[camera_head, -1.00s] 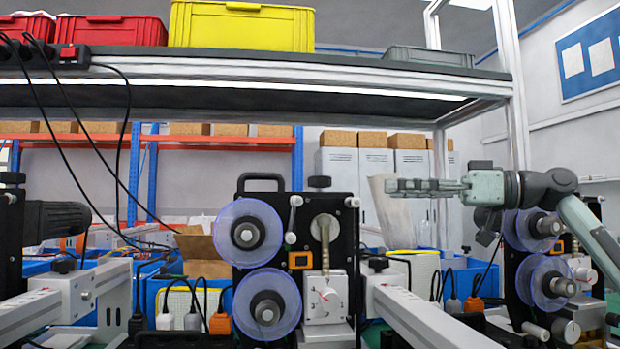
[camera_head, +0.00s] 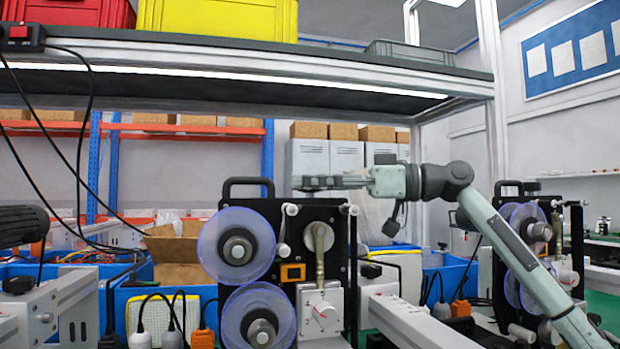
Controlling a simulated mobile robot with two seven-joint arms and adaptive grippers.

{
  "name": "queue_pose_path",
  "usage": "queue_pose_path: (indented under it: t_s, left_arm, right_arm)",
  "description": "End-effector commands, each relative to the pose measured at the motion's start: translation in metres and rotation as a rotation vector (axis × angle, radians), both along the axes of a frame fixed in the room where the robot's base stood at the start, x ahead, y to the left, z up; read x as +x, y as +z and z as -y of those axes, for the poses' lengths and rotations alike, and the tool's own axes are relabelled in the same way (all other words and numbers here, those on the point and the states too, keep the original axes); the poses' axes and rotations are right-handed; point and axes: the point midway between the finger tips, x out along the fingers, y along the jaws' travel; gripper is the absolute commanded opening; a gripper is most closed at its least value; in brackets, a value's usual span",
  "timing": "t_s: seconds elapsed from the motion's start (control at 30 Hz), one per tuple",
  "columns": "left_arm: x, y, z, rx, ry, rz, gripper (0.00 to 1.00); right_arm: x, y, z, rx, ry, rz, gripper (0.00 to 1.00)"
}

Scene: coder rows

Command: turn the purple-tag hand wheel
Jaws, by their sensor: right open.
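The nearest black coder machine (camera_head: 341,212) stands upright in the middle. It carries two bluish-violet translucent reels, an upper reel (camera_head: 209,246) and a lower reel (camera_head: 283,311). A round metal part with a lever (camera_head: 319,238) and a white block with a red-marked knob (camera_head: 319,310) are on its front. I cannot make out a purple tag, so I cannot tell which part is the purple-tag hand wheel. My right gripper (camera_head: 297,183) is open, pointing left, and overlaps the machine's top edge in the picture. I cannot tell whether it touches.
A second coder machine (camera_head: 507,190) stands at the right, partly behind my right arm. A shelf (camera_head: 330,88) with yellow (camera_head: 217,20) and red (camera_head: 70,12) crates spans above. Black cables hang at the left. White rails and blue bins surround the machine.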

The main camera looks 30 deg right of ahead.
Motion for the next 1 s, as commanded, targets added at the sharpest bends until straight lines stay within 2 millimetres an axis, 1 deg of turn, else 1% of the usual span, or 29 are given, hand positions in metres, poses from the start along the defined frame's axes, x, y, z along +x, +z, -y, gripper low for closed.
queue_pose_path:
  t_s: [0.27, 0.3, 0.7, 0.8, 0.9, 1.0]
  left_arm:
    - [0.0001, -0.0022, 0.0004, -0.002, 0.000, 0.001, 0.35]
    - [0.0001, -0.0022, 0.0004, -0.002, -0.001, 0.001, 0.35]
    - [0.0002, -0.0019, 0.0005, -0.002, -0.001, 0.001, 0.35]
    - [0.0000, -0.0028, 0.0004, -0.001, 0.000, 0.000, 0.35]
    - [-0.0004, -0.0032, 0.0002, 0.000, 0.001, -0.004, 0.35]
    - [0.0020, 0.0039, 0.0012, 0.001, -0.001, 0.004, 0.35]
  right_arm:
    - [0.0019, 0.0000, -0.0024, -0.001, 0.000, 0.001, 0.58]
    - [0.0019, 0.0000, -0.0024, -0.001, 0.000, 0.001, 0.57]
    - [0.0018, 0.0000, -0.0020, -0.001, -0.001, 0.001, 0.07]
    - [0.0018, -0.0010, -0.0024, -0.003, -0.012, 0.002, 0.07]
    - [0.0014, -0.0016, -0.0031, -0.004, -0.059, 0.003, 0.07]
    - [0.0016, -0.0011, -0.0033, -0.004, -0.111, 0.002, 0.07]
